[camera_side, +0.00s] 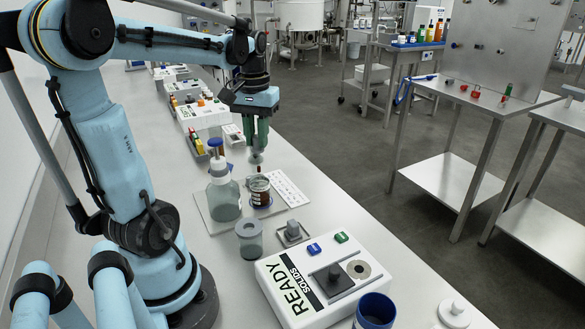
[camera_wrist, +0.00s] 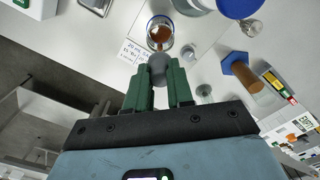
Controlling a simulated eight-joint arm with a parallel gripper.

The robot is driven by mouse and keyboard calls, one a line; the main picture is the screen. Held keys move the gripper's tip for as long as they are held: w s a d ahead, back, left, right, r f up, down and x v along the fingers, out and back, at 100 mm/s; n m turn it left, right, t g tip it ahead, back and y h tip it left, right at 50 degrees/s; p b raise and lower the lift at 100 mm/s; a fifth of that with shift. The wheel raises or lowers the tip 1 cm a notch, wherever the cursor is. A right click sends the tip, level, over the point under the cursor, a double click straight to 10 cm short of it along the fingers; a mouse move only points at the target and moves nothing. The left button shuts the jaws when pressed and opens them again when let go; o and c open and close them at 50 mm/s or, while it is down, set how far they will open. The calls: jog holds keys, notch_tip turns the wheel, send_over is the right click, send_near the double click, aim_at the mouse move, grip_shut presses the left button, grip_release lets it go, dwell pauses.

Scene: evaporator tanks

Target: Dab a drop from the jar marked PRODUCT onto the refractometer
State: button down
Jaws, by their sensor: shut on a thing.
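My gripper (camera_side: 257,148) is shut on the grey knob of a thin dabbing rod (camera_side: 257,158), which hangs roughly upright. The rod's reddish-brown lower end is at or just above the mouth of a clear jar (camera_side: 260,190) of brown liquid; I cannot tell whether it is inside. In the wrist view my gripper (camera_wrist: 157,84) holds the grey knob (camera_wrist: 158,68), with the jar (camera_wrist: 152,27) just beyond it. The jar's own label is not readable. The white refractometer (camera_side: 288,309), reading READY and SOLIDS, stands nearer the side camera, with a dark square plate and a round ringed spot on top.
A large bottle with a blue-and-white top (camera_side: 224,197) stands close left of the jar. A grey-lidded jar (camera_side: 249,240) and a small square metal piece (camera_side: 292,234) stand between jar and refractometer. A blue cup (camera_side: 374,311) is at the front.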

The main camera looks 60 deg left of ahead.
jog(key=w+d+m, duration=0.3)
jog(key=w+d, duration=0.1)
jog(key=d, duration=0.4)
jog(key=w+d+m, duration=0.3)
jog(key=d, duration=0.4)
jog(key=s+d+m, duration=0.1)
jog(key=d+m, duration=0.5)
jog(key=d, duration=1)
jog(key=shift+s+d+f, duration=0.15)
jog(key=shift+d+f, duration=0.1)
jog(key=shift+f, duration=0.2)
jog(key=shift+f, duration=0.1)
jog(key=shift+f, duration=1.5)
jog(key=shift+r, duration=1.6)
